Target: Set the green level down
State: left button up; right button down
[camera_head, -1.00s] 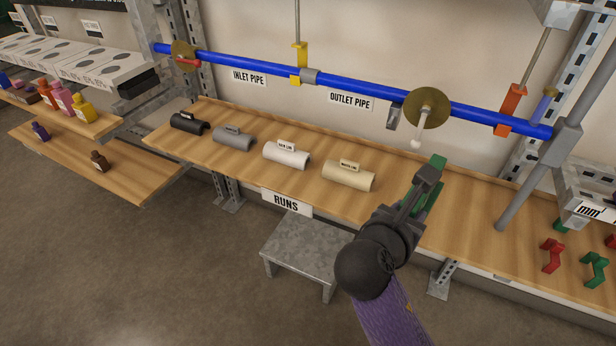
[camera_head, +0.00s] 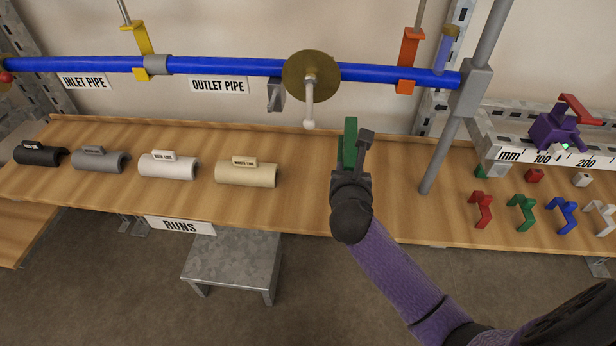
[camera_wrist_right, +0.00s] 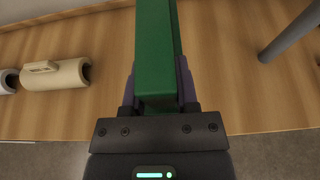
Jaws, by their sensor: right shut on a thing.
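My right gripper (camera_head: 356,160) is shut on the green level (camera_head: 348,143), a long green bar that sticks out beyond its fingers, away from me. The level is over the wooden bench (camera_head: 290,205), to the right of the cream half-pipe. In the right wrist view the green level (camera_wrist_right: 158,45) runs up from between the fingers (camera_wrist_right: 158,90) and past the top edge. I cannot tell whether the level touches the bench. My left gripper is not in view.
A blue pipe (camera_head: 220,67) with a brass disc (camera_head: 311,76) runs behind the bench. A cream half-pipe (camera_head: 246,173) lies left, a grey post (camera_head: 437,165) stands right. Red (camera_head: 481,208) and green (camera_head: 521,210) clips lie further right. Bench between gripper and post is bare.

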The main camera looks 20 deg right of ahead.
notch_tip(320, 180, down, 9)
jog(key=b, duration=0.5)
jog(key=shift+f, duration=0.2)
jog(key=shift+r, duration=0.25)
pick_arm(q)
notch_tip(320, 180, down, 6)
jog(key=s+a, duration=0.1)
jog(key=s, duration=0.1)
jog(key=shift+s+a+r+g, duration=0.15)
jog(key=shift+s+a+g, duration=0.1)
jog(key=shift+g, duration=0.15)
pick_arm(e)
jog(key=shift+c, duration=1.8)
grip_release()
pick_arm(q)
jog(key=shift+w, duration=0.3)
